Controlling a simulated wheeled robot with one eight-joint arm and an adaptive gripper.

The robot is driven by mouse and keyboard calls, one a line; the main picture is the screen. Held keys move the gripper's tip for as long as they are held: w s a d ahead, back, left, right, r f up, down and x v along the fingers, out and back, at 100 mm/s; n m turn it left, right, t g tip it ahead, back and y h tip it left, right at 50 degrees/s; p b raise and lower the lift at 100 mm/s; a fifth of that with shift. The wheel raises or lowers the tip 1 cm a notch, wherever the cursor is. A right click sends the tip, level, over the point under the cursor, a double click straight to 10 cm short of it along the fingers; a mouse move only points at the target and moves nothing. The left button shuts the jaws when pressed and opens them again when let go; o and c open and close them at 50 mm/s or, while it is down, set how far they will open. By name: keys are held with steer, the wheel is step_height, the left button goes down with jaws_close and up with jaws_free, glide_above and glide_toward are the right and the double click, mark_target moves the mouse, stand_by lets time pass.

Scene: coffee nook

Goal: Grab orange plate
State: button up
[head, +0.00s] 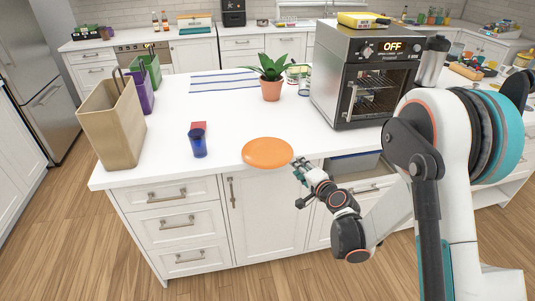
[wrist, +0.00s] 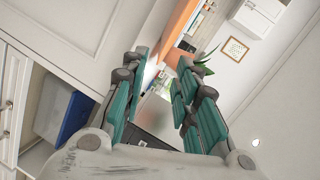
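The orange plate (head: 267,153) lies flat at the front edge of the white counter, and its rim seems to reach the edge. In the wrist view an orange strip (wrist: 181,32), which looks like the plate's edge, shows beyond the fingertips. My gripper (head: 299,168) is in front of the counter, just right of and slightly below the plate. In the wrist view my gripper (wrist: 163,62) has its teal-padded fingers apart with nothing between them. It is open and does not appear to touch the plate.
A potted plant (head: 271,88) and an oven (head: 362,80) are behind. A tan bin (head: 112,125) stands at the left. The counter around the plate is mostly clear.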

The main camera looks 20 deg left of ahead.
mark_target(286, 157)
steer(key=b+x, duration=0.1)
steer(key=x, duration=0.7)
steer(key=shift+s+a+f+b, duration=0.1)
steer(key=shift+a+b, duration=0.2)
steer(key=shift+b, duration=0.1)
steer(key=shift+c, duration=0.4)
jaws_close()
